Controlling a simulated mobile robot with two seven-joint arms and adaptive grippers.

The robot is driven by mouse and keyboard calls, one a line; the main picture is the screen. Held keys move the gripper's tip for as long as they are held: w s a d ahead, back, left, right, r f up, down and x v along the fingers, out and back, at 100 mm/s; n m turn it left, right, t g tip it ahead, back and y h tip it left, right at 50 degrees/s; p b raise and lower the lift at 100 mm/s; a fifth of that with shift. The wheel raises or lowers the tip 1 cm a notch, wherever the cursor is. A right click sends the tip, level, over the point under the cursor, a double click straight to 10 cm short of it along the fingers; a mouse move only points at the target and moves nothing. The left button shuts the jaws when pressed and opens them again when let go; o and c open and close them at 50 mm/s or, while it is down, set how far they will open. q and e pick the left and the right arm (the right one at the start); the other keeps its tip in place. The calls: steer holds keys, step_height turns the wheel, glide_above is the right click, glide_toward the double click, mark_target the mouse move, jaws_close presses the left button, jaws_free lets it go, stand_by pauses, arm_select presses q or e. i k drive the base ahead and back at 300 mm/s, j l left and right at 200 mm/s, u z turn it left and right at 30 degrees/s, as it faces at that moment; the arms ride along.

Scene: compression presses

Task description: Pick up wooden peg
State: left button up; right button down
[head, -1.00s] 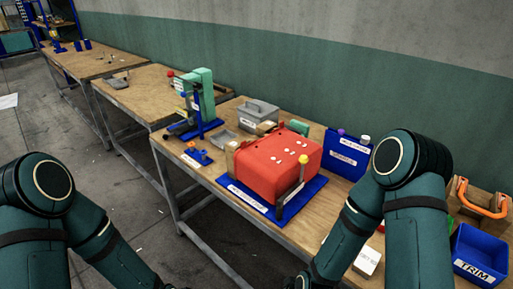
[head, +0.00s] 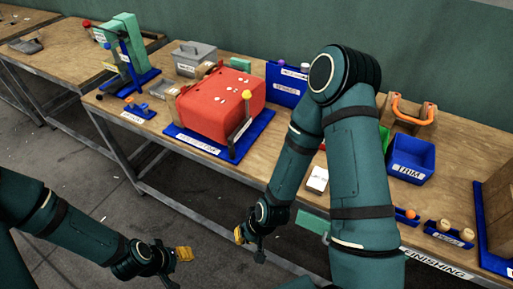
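Two light wooden pegs (head: 467,234) with rounded tops stand at a small blue labelled holder (head: 436,235) near the front edge of the bench, at lower right. An orange rounded piece (head: 410,214) stands at the holder's left end. My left gripper (head: 177,266) is low in front of the bench, over the floor and far left of the pegs. My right gripper (head: 250,246) hangs by the bench's front edge, also left of the pegs. Both grippers are small and dark with yellowish parts, and their openings are unclear. Neither touches a peg.
A red press (head: 220,103) on a blue base stands mid-bench. A blue TRIM bin (head: 411,158) and an orange-handled item (head: 412,113) are behind the pegs. A brown box (head: 499,210) stands at the right edge. My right arm hides part of the bench.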

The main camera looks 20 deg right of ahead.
mark_target(442, 226)
steer(key=z, duration=2.55)
